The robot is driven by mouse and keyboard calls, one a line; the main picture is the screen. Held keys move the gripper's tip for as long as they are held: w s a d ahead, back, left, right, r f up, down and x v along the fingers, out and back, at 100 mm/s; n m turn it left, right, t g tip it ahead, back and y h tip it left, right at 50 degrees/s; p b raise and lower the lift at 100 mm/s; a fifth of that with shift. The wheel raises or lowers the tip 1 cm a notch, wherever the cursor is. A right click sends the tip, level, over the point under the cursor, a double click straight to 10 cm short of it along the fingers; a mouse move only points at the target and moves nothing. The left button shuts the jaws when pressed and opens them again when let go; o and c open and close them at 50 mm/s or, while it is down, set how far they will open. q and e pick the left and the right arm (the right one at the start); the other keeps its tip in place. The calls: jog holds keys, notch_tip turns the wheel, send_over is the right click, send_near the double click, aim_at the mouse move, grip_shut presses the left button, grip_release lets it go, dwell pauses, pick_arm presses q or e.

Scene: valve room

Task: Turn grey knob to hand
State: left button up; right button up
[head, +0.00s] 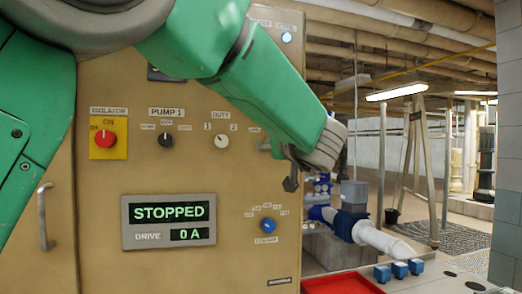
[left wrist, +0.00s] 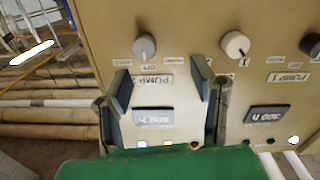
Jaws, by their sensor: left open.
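The grey knob (left wrist: 145,47) sits on the beige panel (left wrist: 190,15) near the PUMP 2 label, which appears upside down in the left wrist view. Its pointer setting is too small to read surely. In the head view the knob is hidden behind my green left arm. My left gripper (left wrist: 162,72) is open and empty. Its two fingers stand apart, either side of the PUMP 2 label, with the knob beyond the fingertips and not touched. In the head view the left gripper (head: 291,181) shows partly at the panel's right edge. My right gripper is not in view.
The white DUTY knob (head: 221,141) and black PUMP 1 knob (head: 166,140) are neighbours on the panel. A red isolator knob (head: 107,138), a STOPPED display (head: 169,222) and a blue knob (head: 268,225) also show. A red tray (head: 340,284) lies at lower right.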

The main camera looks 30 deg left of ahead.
aim_at(266, 139)
pick_arm(q)
jog(key=w+r+p, duration=0.1)
jog(key=w, duration=0.5)
jog(key=a, duration=0.2)
jog(key=w+a, duration=0.1)
jog(key=a, duration=0.4)
jog(key=shift+w+a+f, duration=0.2)
jog(key=shift+w+f, duration=0.15)
jog(key=shift+f, duration=0.05)
jog(key=shift+d, duration=0.35)
jog(key=shift+w+d+r, duration=0.1)
jog(key=shift+w+d, duration=0.1)
jog(key=shift+d, duration=0.25)
jog(key=shift+w+d, duration=0.2)
jog(key=shift+d, duration=0.25)
jog(key=c, duration=0.7)
jog(key=shift+s+d+r, duration=0.1)
jog(key=shift+s, duration=0.05)
jog(key=c, duration=0.4)
jog(key=shift+s+a, duration=0.15)
jog(key=shift+a, duration=0.4)
jog(key=shift+c, duration=0.2)
jog(key=shift+d+r, duration=0.1)
jog(key=shift+d, duration=0.05)
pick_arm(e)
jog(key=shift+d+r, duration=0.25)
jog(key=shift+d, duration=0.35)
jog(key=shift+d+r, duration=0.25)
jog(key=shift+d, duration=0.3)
